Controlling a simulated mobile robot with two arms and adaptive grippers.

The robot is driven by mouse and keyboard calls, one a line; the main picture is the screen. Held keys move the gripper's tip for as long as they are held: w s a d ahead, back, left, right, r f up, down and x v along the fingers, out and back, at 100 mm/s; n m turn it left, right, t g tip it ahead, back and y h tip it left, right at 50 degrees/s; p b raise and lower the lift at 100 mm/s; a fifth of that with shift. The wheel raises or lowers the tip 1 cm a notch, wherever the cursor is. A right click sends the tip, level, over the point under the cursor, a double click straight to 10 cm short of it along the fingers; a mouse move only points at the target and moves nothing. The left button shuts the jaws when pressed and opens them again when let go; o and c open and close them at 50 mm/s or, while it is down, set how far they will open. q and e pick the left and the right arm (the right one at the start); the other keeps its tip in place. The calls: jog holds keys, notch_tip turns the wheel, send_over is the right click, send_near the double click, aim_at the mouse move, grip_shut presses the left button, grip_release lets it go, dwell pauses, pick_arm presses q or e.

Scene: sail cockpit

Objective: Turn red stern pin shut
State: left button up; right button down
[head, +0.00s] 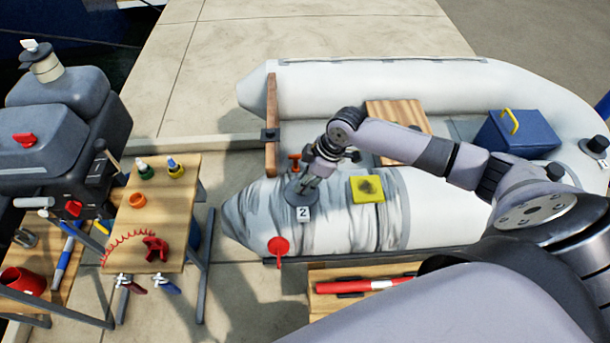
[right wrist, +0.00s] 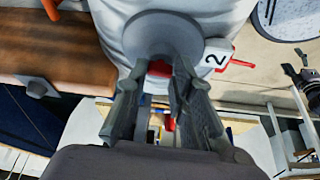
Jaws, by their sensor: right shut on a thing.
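A round grey valve plate (head: 295,198) with a white tag marked 2 (head: 303,213) lies on the wrinkled, slack grey-white end of the boat's near tube. My right gripper (head: 308,184) reaches down onto it. In the right wrist view, my gripper (right wrist: 158,75) is shut on a small red pin (right wrist: 160,68) at the plate (right wrist: 165,36); the fingers hide most of it. The pin's turned position cannot be told. The tag (right wrist: 216,55) stands beside the right finger. My left gripper is not in view.
An orange-red T-handle (head: 294,160) stands close behind the gripper. A red round cap with a strap (head: 278,246) hangs on the tube's near side. A yellow patch (head: 367,189) lies right of the plate. A wooden bench (head: 150,225) with small parts stands left.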

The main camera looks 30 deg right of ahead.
jog(key=m+h+p, duration=0.1)
jog(key=m+p, duration=0.2)
jog(key=p, duration=0.1)
jog(key=m+t+h+p, duration=0.1)
jog(key=m+p, duration=0.3)
jog(key=p, duration=0.1)
jog(key=a+m+t+h+p, duration=0.1)
jog(key=m+p, duration=0.2)
jog(key=p, duration=0.2)
jog(key=shift+s+r+m, duration=0.25)
jog(key=shift+r+m, duration=0.05)
jog(key=shift+m, duration=0.1)
jog(key=m+h+p, duration=0.1)
jog(key=m+p, duration=0.1)
jog(key=shift+f+m, duration=0.1)
jog(key=shift+m, duration=0.2)
jog(key=shift+w+a+f+m+h+p, duration=0.1)
jog(key=shift+m+h+p, duration=0.25)
jog(key=shift+m, duration=0.4)
jog(key=shift+f+m+h+p, duration=0.1)
jog(key=shift+m+h+p, duration=0.25)
jog(key=shift+m, duration=0.4)
jog(key=c, duration=1.4)
grip_release()
jog(key=shift+o, duration=0.2)
jog(key=shift+r, duration=0.1)
